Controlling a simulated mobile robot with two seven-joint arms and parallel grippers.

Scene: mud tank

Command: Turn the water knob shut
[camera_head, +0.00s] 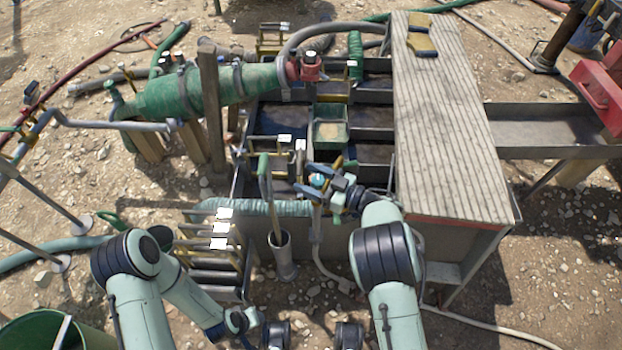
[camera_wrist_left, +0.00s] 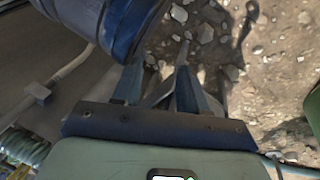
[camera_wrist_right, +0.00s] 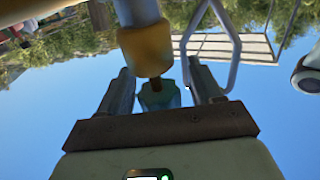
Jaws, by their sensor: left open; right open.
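The water knob (camera_head: 318,181) is a small teal knob at the front edge of the tank, on a pipe fitting. In the right wrist view the teal knob (camera_wrist_right: 160,95) sits below a brass collar (camera_wrist_right: 146,50), between the two fingers. My right gripper (camera_head: 325,187) is open around it, with gaps visible on both sides; contact cannot be made out. My left gripper (camera_head: 246,326) is low at the front, away from the knob. In the left wrist view the left gripper (camera_wrist_left: 160,85) is open and empty above stony ground.
A wooden board (camera_head: 440,120) covers the tank's right side. Left of the knob stand a green-handled tool in a grey tube (camera_head: 283,257) and a rack of bars (camera_head: 212,262). A green ribbed hose (camera_head: 255,207) runs along the tank front. A green bucket (camera_head: 40,335) is at lower left.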

